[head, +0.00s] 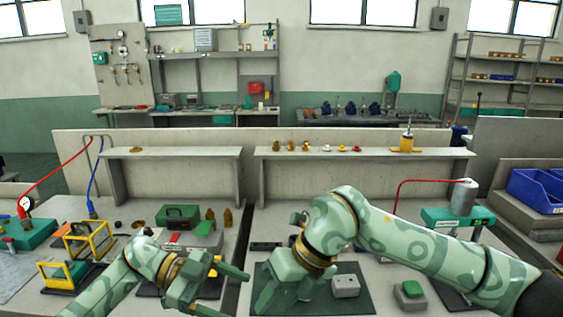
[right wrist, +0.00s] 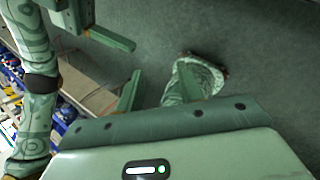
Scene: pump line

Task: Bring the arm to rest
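My right arm reaches in from the right in the head view, bent at the elbow. My left gripper (head: 222,287) is low at the left centre in the head view. Its fingers are spread and nothing shows between them.
Yellow frames (head: 88,240) and a green case (head: 178,216) stand at left. A shelf (head: 365,153) crosses behind. Blue bins (head: 537,190) are at right.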

